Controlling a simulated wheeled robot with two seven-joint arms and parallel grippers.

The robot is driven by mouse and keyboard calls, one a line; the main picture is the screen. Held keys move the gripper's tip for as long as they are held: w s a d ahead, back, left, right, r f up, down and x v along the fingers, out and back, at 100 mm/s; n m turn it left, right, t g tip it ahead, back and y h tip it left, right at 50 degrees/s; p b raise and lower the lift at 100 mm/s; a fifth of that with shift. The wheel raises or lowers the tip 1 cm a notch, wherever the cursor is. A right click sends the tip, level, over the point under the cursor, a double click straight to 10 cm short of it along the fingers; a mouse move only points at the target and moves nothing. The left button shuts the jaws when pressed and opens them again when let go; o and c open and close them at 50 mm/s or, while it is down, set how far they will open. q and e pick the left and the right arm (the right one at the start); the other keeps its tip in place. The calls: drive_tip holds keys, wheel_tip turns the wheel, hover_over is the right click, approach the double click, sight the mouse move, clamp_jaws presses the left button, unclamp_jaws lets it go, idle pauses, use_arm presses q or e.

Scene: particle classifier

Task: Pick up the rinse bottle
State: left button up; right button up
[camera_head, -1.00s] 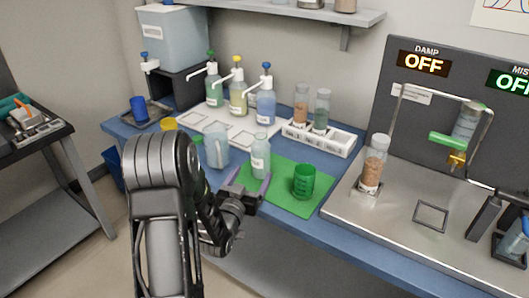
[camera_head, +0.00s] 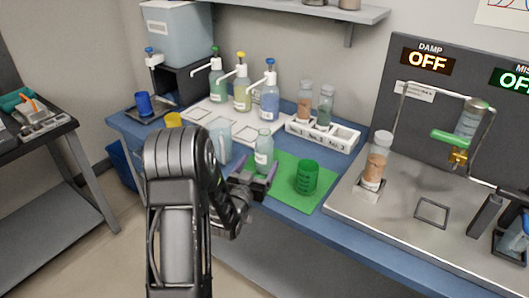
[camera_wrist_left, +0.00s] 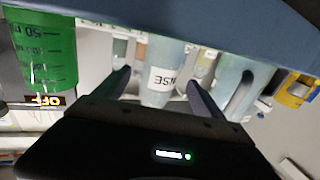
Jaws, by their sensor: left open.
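The rinse bottle (camera_head: 264,148) is a pale, translucent bottle with a white label. It stands upright on the blue bench at the left edge of the green mat (camera_head: 318,196). My left gripper (camera_head: 257,174) is open at the bottle's near side, its fingers pointing at it. In the left wrist view, which is upside down, the bottle (camera_wrist_left: 164,75) with its partly readable label shows between the two open fingers (camera_wrist_left: 158,84). I cannot tell whether either finger touches it. My right gripper is not in view.
A green beaker (camera_head: 307,178) stands on the mat, right of the bottle. A clear pitcher (camera_head: 220,138) stands close on its left. Pump bottles (camera_head: 270,103) and a white rack (camera_head: 340,138) stand behind. A steel tray (camera_head: 400,215) lies to the right.

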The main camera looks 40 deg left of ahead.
sight(261, 160)
use_arm(q)
drive_tip(key=x, duration=0.4)
drive_tip(key=shift+p, duration=0.35)
clamp_jaws()
idle(0.9)
